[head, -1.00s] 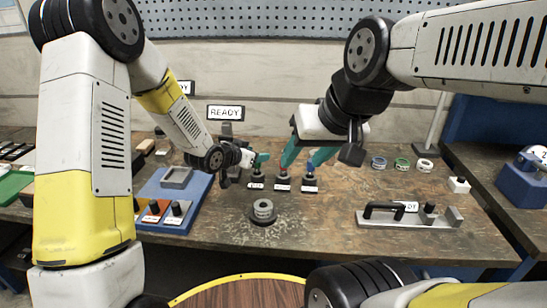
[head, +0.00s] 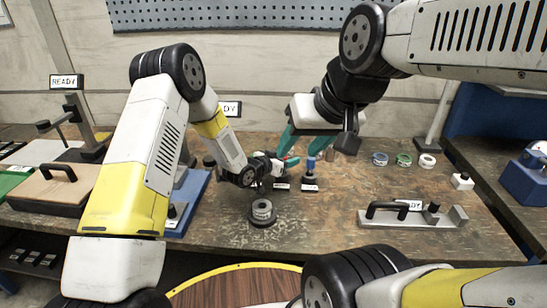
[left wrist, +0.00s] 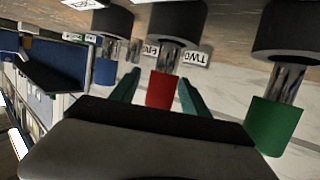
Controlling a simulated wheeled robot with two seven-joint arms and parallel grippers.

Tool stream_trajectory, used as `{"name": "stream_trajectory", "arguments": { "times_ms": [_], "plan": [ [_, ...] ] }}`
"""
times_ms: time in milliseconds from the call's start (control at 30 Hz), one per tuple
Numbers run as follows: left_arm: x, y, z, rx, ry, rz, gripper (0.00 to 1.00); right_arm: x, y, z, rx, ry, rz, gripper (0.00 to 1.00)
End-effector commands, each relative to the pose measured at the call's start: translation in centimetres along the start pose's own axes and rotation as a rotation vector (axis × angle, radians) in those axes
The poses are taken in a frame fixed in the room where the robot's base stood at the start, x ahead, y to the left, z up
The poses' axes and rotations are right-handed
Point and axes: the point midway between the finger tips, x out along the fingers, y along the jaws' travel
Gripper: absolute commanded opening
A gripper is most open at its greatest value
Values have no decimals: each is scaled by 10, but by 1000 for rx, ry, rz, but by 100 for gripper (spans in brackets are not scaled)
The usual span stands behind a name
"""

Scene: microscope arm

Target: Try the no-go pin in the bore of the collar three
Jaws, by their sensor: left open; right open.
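A grey ring-shaped collar (head: 262,210) sits on a dark round base at the front middle of the table. Behind it, pins stand in dark holders with small labels. In the left wrist view there are a red-handled pin (left wrist: 160,88), a green-handled pin (left wrist: 274,126) and a blue-handled pin (left wrist: 105,70). My left gripper (left wrist: 160,92) is open, with its teal fingers on either side of the red handle; I cannot tell whether they touch it. My right gripper (head: 308,143) is open and empty, above and behind the pin row.
Several loose rings (head: 404,160) lie at the back right. A metal fixture with a black handle (head: 385,210) lies at the right front. A blue tray (head: 195,195) is partly behind my left arm. The table around the collar's base is clear.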

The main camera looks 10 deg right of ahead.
Motion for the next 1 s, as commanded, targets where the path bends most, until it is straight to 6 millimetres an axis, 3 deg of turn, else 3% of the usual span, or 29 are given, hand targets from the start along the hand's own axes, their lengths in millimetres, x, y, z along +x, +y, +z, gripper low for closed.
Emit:
{"name": "stream_trajectory", "arguments": {
  "times_ms": [267,500,567,867,1000],
  "plan": [
    [5,0,0,0,-1,-1,54,0,0,0,0,0,0,50],
    [4,0,0,0,-1,-1,9,0,0,0,0,0,0,50],
    [4,0,0,0,-1,-1,0,0,0,0,0,0,0,50],
    [4,0,-1,0,1,-1,0,0,0,0,0,0,0,50],
    [2,-1,-11,1,2,-1,0,0,0,0,0,0,0,50]
  ]
}}
